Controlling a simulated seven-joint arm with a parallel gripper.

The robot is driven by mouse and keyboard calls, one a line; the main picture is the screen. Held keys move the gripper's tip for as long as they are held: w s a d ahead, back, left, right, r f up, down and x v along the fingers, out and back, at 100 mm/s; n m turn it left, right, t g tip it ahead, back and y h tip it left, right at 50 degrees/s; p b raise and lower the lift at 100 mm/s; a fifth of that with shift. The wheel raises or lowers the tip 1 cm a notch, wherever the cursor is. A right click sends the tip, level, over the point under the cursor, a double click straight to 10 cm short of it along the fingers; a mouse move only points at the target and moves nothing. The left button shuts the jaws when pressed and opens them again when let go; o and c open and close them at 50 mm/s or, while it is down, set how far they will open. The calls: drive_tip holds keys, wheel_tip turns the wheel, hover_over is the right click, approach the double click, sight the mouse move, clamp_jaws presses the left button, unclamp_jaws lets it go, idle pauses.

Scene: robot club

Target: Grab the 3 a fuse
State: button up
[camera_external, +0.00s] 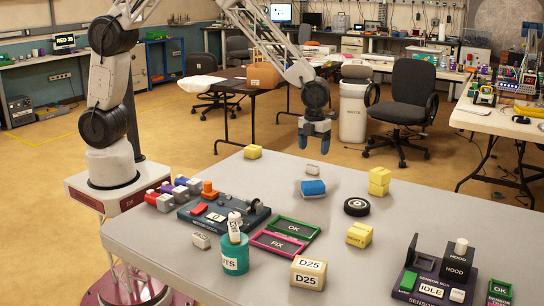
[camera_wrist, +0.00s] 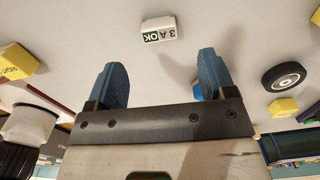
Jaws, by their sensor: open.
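The 3 A fuse is a small white block (camera_wrist: 158,30) with a label reading "3 A OK", part of it green. It lies on the table in the wrist view, beyond my fingertips and roughly in line with the gap between them. In the external view a small white block (camera_external: 313,169) beside a blue-topped block (camera_external: 313,188) looks like it, but its label is not legible. My gripper (camera_external: 315,138) hangs above the far part of the table. Its blue fingers (camera_wrist: 162,66) are apart with nothing between them.

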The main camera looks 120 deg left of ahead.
sight(313, 166)
drive_tip(key=shift+f, duration=1.3)
drive_tip(key=shift+f, duration=2.6)
drive_tip(key=c, duration=1)
drive_tip(key=shift+r, duration=0.2)
